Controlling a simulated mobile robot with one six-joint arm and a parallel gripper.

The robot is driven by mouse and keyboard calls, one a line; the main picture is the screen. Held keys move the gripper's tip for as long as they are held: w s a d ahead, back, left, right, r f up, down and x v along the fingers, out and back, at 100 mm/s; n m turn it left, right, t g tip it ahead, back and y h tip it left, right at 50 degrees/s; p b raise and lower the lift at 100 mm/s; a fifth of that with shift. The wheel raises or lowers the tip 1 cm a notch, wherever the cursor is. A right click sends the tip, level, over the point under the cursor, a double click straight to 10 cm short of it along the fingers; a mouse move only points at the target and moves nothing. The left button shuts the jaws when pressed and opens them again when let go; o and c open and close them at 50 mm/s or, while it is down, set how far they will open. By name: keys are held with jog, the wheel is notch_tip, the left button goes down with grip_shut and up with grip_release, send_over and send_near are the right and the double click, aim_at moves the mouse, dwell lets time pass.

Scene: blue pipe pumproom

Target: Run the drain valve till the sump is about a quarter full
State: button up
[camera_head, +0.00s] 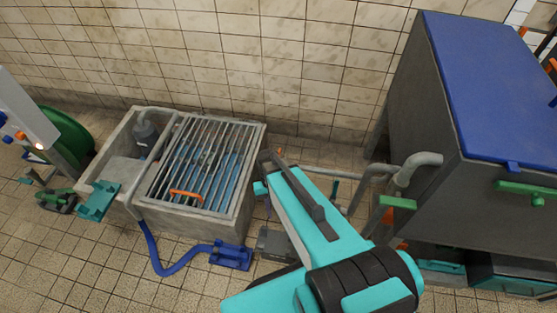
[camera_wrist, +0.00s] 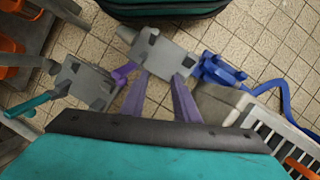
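The sump (camera_head: 243,204) is a concrete basin at left in the head view, with a barred grate over its right part. Blue water shows through the bars; its depth is hard to judge. An orange handle (camera_head: 186,195) lies on the grate. I cannot tell for sure which part is the drain valve. Grey pipes (camera_head: 415,166) leave the tank (camera_head: 480,200) near an orange-and-green part (camera_head: 396,203). My gripper (camera_wrist: 160,76) shows two purple fingers spread apart in the wrist view. A grey block (camera_wrist: 165,50) lies beyond their tips; contact is unclear. The head view hides the fingers behind my arm.
A blue hose (camera_head: 175,268) runs from the sump to a blue fitting (camera_head: 231,256) on the floor. Another grey block (camera_wrist: 82,82) with a teal bar (camera_wrist: 36,104) is at left in the wrist view. A green reel (camera_head: 66,135) stands far left. Front-left floor is clear.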

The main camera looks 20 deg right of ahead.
jog(key=w+d+r+m+t+b, duration=0.1)
jog(key=w+d+b, duration=0.3)
jog(key=w, duration=0.5)
jog(key=w+d+r+m+t+b, duration=0.1)
jog(key=w+d+b, duration=0.1)
jog(key=w+b, duration=0.5)
jog(key=w+d+r+m+t+b, duration=0.1)
jog(key=w+d+r+b, duration=0.2)
jog(key=w, duration=0.3)
jog(key=w+d+r+m+b, duration=0.1)
jog(key=w+d+r+b, duration=0.2)
jog(key=w+r+b, duration=0.1)
jog(key=shift+w+d+r+m+t, duration=0.3)
jog(key=shift+w+r+t, duration=0.1)
jog(key=shift+w+r, duration=0.6)
jog(key=shift+w+f, duration=0.1)
jog(key=shift+f, duration=0.1)
notch_tip(320, 180, down, 14)
jog(key=b, duration=0.5)
jog(key=shift+r, duration=0.1)
grip_shut()
